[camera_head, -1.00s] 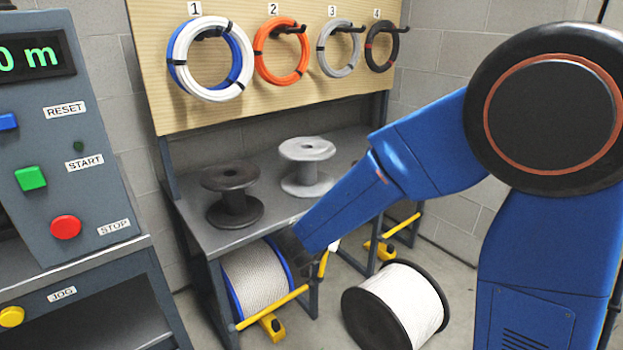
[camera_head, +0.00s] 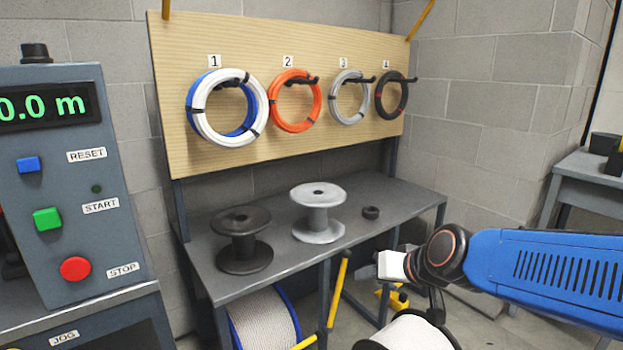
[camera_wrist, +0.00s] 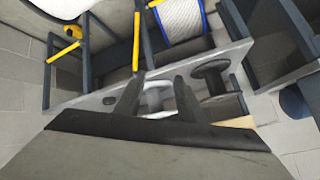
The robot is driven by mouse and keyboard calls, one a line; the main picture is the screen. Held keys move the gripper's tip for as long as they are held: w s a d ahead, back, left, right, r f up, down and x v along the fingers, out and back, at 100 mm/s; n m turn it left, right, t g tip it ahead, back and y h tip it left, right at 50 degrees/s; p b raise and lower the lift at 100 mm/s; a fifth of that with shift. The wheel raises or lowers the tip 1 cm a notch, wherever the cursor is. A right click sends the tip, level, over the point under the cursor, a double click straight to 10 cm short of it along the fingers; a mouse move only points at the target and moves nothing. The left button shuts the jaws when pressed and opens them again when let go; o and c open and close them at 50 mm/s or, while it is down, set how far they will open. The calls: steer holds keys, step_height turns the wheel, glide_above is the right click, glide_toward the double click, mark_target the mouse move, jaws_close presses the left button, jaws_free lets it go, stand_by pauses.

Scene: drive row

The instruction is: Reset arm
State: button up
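My arm (camera_head: 545,268) reaches in from the right edge of the head view, low and roughly level. Its wrist end is beside the front right of the workbench (camera_head: 290,262). In the wrist view my gripper (camera_wrist: 157,88) shows two dark fingers spread apart, with nothing held between them. The light grey spool (camera_wrist: 155,97) shows between and beyond the fingers, on the bench. In the head view the fingers are hard to make out against the dark wrist and the white cable drum.
A black spool (camera_head: 242,240), a light grey spool (camera_head: 318,213) and a small dark ring (camera_head: 371,212) stand on the bench. A white cable drum (camera_head: 412,335) is on the floor below my wrist. A control panel (camera_head: 60,180) stands left. Cable coils (camera_head: 228,108) hang behind.

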steer(key=s+d+f+g+h, duration=0.1)
steer(key=s+d+g+h, duration=0.1)
steer(key=s+d, duration=0.5)
steer(key=s+d+f+g+h, duration=0.1)
steer(key=s+d+f+h, duration=0.1)
steer(key=s+d, duration=0.5)
steer(key=s, duration=0.5)
steer(key=shift+s+d+f+m+g, duration=0.15)
steer(key=shift+s+d+m+g, duration=0.15)
steer(key=shift+d+g, duration=0.1)
